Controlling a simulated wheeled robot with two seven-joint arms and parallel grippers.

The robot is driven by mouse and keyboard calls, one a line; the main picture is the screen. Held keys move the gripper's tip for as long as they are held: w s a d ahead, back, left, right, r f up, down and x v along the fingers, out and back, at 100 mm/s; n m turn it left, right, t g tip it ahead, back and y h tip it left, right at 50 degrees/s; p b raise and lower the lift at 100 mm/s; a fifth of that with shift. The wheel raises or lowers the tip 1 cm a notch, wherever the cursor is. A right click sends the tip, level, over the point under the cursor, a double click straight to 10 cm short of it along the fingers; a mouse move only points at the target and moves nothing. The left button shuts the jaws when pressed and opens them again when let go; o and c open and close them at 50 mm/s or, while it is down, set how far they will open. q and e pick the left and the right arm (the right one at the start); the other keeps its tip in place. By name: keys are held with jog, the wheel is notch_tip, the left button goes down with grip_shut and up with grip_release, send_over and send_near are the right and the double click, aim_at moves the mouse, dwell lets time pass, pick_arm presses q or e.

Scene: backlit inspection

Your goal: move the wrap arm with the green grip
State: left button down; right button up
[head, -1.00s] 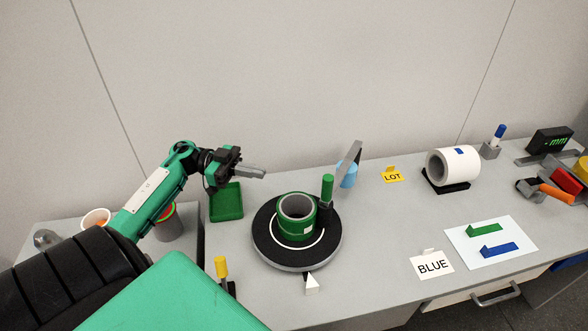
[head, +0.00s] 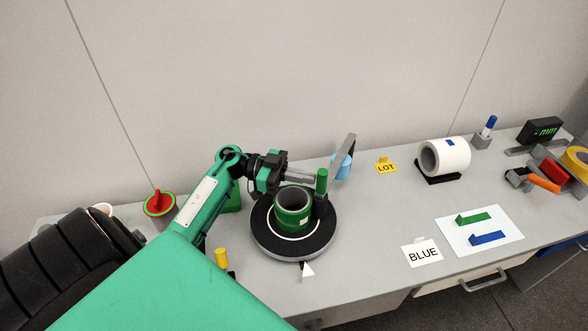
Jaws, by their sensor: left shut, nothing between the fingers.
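The green grip (head: 321,182) stands upright on a dark mount at the right rim of the black turntable (head: 262,237). A grey slanted bar (head: 345,146) shows just behind it; I cannot tell how they join. A green roll (head: 291,213) with a hollow centre sits on the turntable. My left gripper (head: 311,178) reaches in from the left, above and behind the roll. Its fingers are shut and empty, with the tips just left of the green grip; I cannot tell whether they touch it. My right gripper is not in view.
A yellow-topped peg (head: 221,258) stands front left, and a white pointer (head: 307,270) lies before the turntable. A LOT tag (head: 386,167), BLUE card (head: 422,252) and white roll (head: 444,157) are to the right.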

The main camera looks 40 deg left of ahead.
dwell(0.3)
pick_arm(q)
jog(key=shift+d+r+p, duration=0.2)
jog(key=shift+d+p, duration=0.6)
jog(key=shift+p, duration=0.1)
jog(key=shift+d, duration=0.3)
jog(key=shift+d+f+p, duration=0.15)
jog(key=shift+d+p, duration=0.1)
jog(key=shift+p, duration=0.05)
jog(key=shift+f, duration=0.1)
